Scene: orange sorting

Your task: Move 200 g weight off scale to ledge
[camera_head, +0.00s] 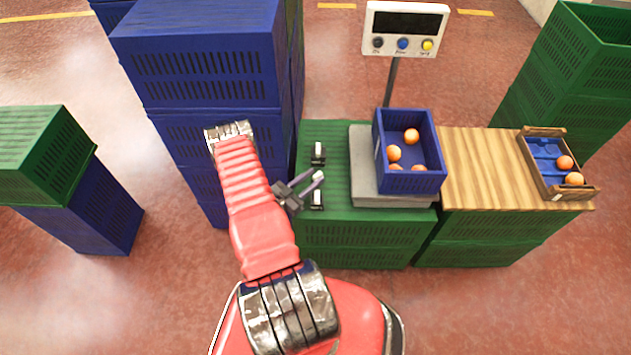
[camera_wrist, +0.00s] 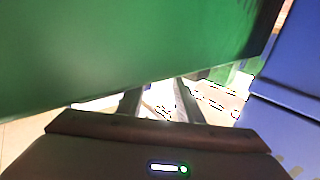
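The scale (camera_head: 392,201) has a grey platform on the green crates, and a blue crate with several oranges stands on it. I see no weight on its visible part. My gripper (camera_head: 318,179) is beside the near weight at the ledge's left edge, pointing right. In the wrist view its fingers (camera_wrist: 160,98) are apart, with nothing seen between them.
The scale's display (camera_head: 405,28) stands on a pole behind the blue crate (camera_head: 415,183). A wooden board (camera_head: 480,165) lies to the right, bearing a small tray (camera_head: 548,172) with oranges. Tall blue crates (camera_head: 205,60) stand close behind my arm. A green surface (camera_wrist: 110,50) fills much of the wrist view.

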